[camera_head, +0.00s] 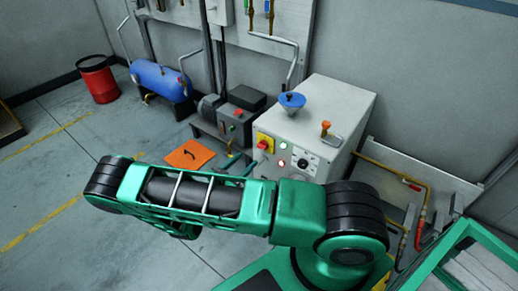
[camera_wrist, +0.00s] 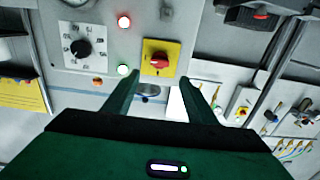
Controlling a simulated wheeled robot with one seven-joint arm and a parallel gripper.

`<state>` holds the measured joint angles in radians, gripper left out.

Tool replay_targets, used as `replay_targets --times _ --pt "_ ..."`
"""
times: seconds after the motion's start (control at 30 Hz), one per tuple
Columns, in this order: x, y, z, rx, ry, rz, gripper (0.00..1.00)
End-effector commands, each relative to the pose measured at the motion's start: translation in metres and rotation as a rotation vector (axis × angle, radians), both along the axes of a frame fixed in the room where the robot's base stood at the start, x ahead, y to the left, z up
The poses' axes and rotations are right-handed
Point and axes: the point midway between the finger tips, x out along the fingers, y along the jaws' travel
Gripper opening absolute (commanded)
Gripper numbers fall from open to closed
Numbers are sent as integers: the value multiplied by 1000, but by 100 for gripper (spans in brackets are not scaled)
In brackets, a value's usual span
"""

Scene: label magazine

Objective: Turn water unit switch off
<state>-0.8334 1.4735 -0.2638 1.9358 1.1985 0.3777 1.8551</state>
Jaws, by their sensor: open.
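The water unit, a pale grey cabinet (camera_head: 335,110), stands against the wall in the head view. On its front is a red rotary switch on a yellow plate (camera_head: 265,143). In the wrist view the red switch (camera_wrist: 159,59) sits on its yellow plate, its handle lying roughly crosswise in the picture. My gripper (camera_wrist: 160,80) is open and empty. Its two green fingers point at the panel, one on either side of the switch's line and apart from the handle. In the head view my green arm hides most of the gripper.
Beside the switch are a black dial (camera_wrist: 83,48), a red lamp (camera_wrist: 124,22) and a greenish lamp (camera_wrist: 123,70). A blue funnel (camera_head: 292,101) and an orange-handled valve (camera_head: 326,128) top the cabinet. A dark pump unit (camera_head: 240,120) stands to its left.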

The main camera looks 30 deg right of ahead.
Motion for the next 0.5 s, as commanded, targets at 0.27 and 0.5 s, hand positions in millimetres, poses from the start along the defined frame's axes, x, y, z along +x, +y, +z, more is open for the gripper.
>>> replay_targets --times 0.27,0.5 --pt "10 -30 0 -4 -4 0 52" --pt "25 -70 0 -4 -3 0 52"
